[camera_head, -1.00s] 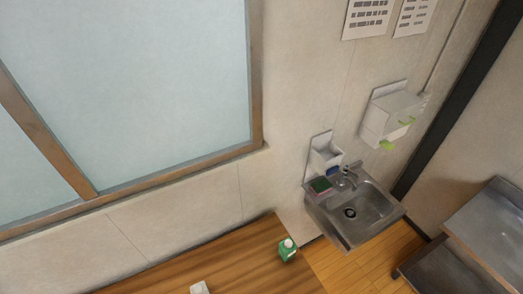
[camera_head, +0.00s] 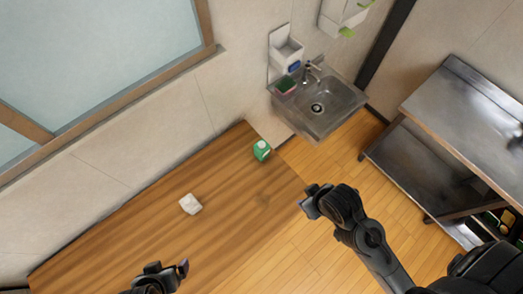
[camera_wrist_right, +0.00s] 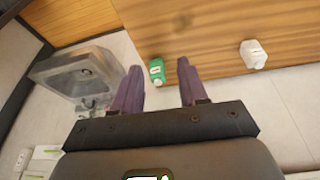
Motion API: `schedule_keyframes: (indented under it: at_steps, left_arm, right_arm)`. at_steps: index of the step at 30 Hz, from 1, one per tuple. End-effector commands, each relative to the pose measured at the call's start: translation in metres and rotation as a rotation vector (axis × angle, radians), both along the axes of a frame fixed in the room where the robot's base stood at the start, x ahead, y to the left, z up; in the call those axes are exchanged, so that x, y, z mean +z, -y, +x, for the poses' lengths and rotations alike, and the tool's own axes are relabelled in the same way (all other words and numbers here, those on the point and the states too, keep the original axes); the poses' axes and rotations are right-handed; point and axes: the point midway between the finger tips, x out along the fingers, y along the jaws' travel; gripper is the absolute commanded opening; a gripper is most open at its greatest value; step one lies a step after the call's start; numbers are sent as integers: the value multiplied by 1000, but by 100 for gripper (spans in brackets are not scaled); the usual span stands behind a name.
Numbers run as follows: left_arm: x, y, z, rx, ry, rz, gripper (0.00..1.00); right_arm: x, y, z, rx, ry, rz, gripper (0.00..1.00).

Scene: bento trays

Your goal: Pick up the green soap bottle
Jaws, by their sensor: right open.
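The green soap bottle (camera_head: 262,150) with a white cap stands on the wooden table near its far right corner. It also shows in the right wrist view (camera_wrist_right: 157,71), in line with the gap between the fingers but beyond them. My right gripper (camera_head: 309,201) is open and empty, to the right of and nearer than the bottle; its two fingers (camera_wrist_right: 158,75) are apart in the right wrist view. My left gripper (camera_head: 178,269) is at the bottom of the head view, over the table's near side, away from the bottle. I cannot tell its opening.
A white object (camera_head: 190,204) lies on the wooden table (camera_head: 140,225), left of the bottle. A metal sink (camera_head: 336,117) with a faucet is on the wall behind right. A metal shelf table (camera_head: 480,110) stands at right. The table between bottle and white object is clear.

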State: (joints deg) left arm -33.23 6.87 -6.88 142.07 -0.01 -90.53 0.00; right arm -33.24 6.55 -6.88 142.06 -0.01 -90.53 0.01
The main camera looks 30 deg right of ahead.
Motion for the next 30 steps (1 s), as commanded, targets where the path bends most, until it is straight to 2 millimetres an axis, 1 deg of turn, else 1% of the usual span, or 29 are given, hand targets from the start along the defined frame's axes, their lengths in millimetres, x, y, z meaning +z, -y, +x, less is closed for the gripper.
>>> schedule_keyframes:
  at_steps: [14, 24, 30]
  left_arm:
    - [0, 0, 0, 0, 1, 0, 95]
    - [0, 0, 0, 0, 1, 0, 95]
    - [0, 0, 0, 0, 1, 0, 95]
  right_arm:
    - [0, 2, 0, 7, 1, -11, 43]
    - [0, 2, 0, 6, 1, -8, 92]
    - [0, 1, 0, 3, 1, -4, 92]
